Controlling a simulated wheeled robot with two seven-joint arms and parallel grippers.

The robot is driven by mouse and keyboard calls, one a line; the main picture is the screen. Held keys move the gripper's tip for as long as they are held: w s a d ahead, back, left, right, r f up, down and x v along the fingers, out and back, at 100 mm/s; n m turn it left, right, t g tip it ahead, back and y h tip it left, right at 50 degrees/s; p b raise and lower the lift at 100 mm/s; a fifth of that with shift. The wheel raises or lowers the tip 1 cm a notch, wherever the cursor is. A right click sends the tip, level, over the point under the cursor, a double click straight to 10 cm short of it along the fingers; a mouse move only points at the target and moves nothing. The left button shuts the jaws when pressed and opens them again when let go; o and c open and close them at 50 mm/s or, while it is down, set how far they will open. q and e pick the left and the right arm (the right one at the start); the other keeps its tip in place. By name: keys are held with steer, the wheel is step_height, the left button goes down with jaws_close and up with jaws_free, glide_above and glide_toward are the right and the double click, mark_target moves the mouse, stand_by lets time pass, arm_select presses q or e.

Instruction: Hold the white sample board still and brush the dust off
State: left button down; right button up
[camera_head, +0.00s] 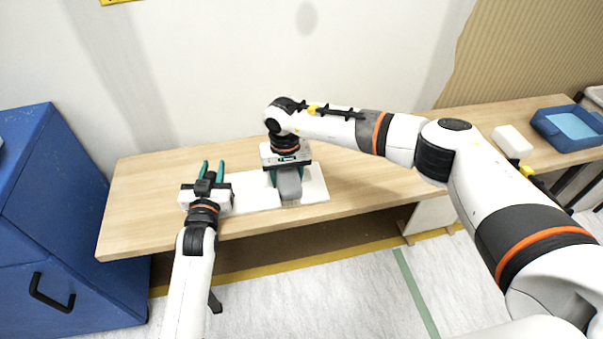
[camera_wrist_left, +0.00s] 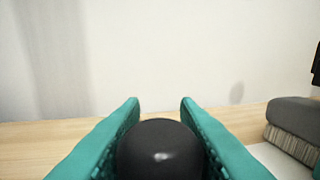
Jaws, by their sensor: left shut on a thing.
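The white sample board (camera_head: 255,192) lies flat on the wooden table near its front edge. My left gripper (camera_head: 213,168) is at the board's left end, its teal fingers closed around a black rounded knob (camera_wrist_left: 160,150). Whether the knob is fixed to the board is hidden. My right gripper (camera_head: 286,178) points down over the board's right part, its fingers on either side of a grey brush (camera_head: 289,183). The brush also shows at the right of the left wrist view (camera_wrist_left: 295,112), bristles down at the board. I cannot make out dust.
The wooden table (camera_head: 140,200) is clear to the left and behind the board. A blue tray (camera_head: 566,128) and a white block (camera_head: 512,141) stand at the far right. A blue cabinet (camera_head: 60,220) is at the left. A wall (camera_head: 220,70) rises behind.

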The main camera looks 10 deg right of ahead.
mark_target(264, 188)
steer(key=a, duration=0.6)
steer(key=shift+f, duration=0.15)
steer(key=shift+w+a+r, duration=0.1)
steer(key=shift+r, duration=0.15)
step_height(264, 188, up, 8)
steer(key=shift+f, duration=0.15)
steer(key=o, duration=0.4)
steer(key=c, duration=0.4)
